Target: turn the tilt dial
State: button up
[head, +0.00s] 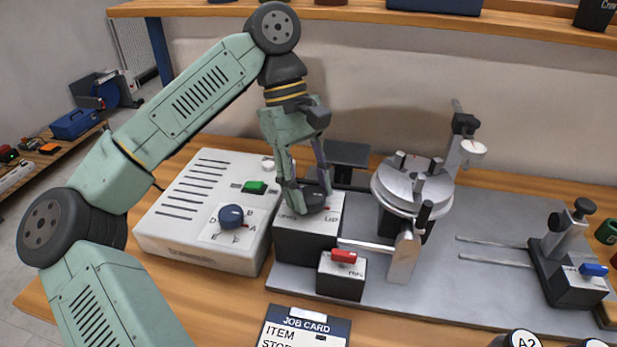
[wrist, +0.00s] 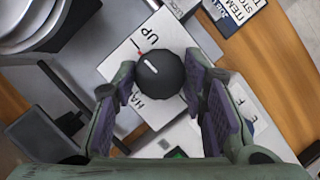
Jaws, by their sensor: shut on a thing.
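The tilt dial is a round black knob (wrist: 160,73) with a white pointer line, on the pale top of a dark box (head: 304,243). The top is lettered UP, and another word beside the knob is partly covered. In the wrist view the pointer line aims up-left, toward a small red mark (wrist: 139,51) by UP. My gripper (wrist: 162,82) reaches down over the box, shut on the dial, with one finger on each side of it. In the head view the gripper (head: 308,198) partly hides the dial.
A white control box (head: 170,245) with a blue knob (head: 231,217) and green switch (head: 255,187) stands left. A round metal table (head: 410,189) stands close on the right. A box with a red switch (head: 344,256) sits in front. A shelf (head: 400,17) runs above.

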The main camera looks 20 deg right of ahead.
jog(key=shift+m, duration=0.5)
jog(key=o, duration=1.2)
jog(key=shift+c, duration=0.2)
jog(key=d+v, duration=0.1)
jog(key=v, duration=1)
jog(key=shift+w+a+r, duration=0.2)
jog(key=shift+a+r, duration=0.15)
jog(key=shift+r, duration=0.1)
jog(key=shift+p, duration=0.3)
